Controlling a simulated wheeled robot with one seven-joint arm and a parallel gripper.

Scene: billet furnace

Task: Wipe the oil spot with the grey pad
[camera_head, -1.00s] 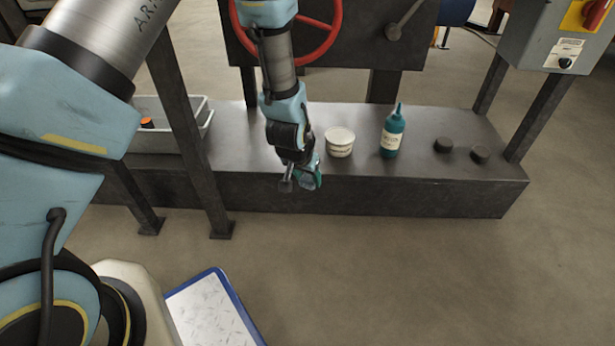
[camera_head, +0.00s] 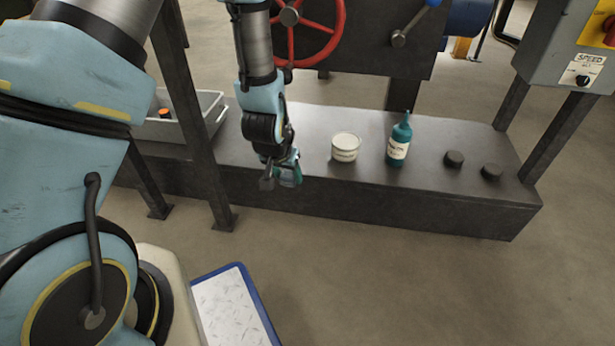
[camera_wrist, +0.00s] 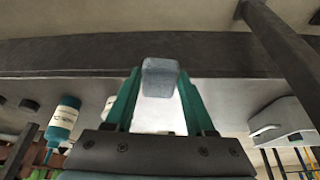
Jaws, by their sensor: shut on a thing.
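The grey pad (camera_wrist: 160,77) is a small block held between the teal fingertips of my gripper (camera_wrist: 157,85) in the wrist view. In the head view my gripper (camera_head: 279,176) hangs at the front edge of the dark bench, left of the white tub. The pad is too small there to tell apart from the fingers. I cannot make out an oil spot in either view. A pale bright patch (camera_wrist: 157,118) shows between the fingers in the wrist view; I cannot tell what it is.
The dark bench (camera_head: 400,193) carries a white tub (camera_head: 345,147), a teal bottle (camera_head: 399,140), two black knobs (camera_head: 454,159) and a grey tray (camera_head: 190,130) with an orange item. A dark post (camera_head: 200,120) stands left of my gripper.

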